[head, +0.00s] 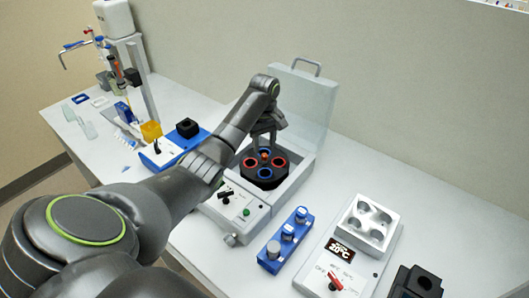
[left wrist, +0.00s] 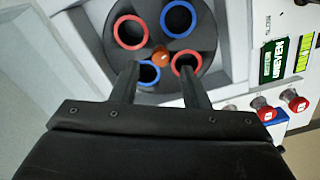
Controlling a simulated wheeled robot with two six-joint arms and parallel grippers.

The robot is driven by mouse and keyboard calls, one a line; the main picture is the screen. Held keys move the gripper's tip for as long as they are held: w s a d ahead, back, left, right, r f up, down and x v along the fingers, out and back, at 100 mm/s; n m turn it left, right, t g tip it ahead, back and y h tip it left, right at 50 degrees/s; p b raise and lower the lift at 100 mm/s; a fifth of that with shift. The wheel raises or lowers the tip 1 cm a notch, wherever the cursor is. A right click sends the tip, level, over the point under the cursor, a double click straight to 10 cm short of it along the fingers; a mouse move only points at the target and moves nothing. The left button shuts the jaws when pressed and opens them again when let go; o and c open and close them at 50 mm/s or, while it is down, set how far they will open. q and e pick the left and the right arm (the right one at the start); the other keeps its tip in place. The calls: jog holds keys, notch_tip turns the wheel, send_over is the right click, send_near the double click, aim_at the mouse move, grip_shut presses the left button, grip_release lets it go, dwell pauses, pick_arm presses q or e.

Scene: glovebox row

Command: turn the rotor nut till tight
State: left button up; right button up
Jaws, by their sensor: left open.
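The rotor nut (head: 265,155) is a small orange knob at the centre of the dark round rotor (head: 250,176), inside the open centrifuge (head: 240,208). Red-ringed and blue-ringed wells surround it. My left gripper (head: 267,138) reaches down over the rotor. The left wrist view shows its two fingers apart and empty (left wrist: 158,70), with the nut (left wrist: 160,55) in line with the gap, just beyond the tips. No contact with the nut shows. The fingers partly cover the lower wells. My right gripper is in neither view.
The clear centrifuge lid (head: 308,100) stands raised behind the rotor. A blue tube rack (head: 283,240) and a heating block (head: 350,245) stand to the right. A blue device (head: 180,140) and a pipette stand (head: 140,75) are at left. Bare bench (head: 360,165) lies right of the lid.

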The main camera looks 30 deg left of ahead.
aim_at(264, 155)
pick_arm(q)
jog(key=shift+f, duration=1.9)
grip_shut()
jog(key=shift+p, duration=0.3)
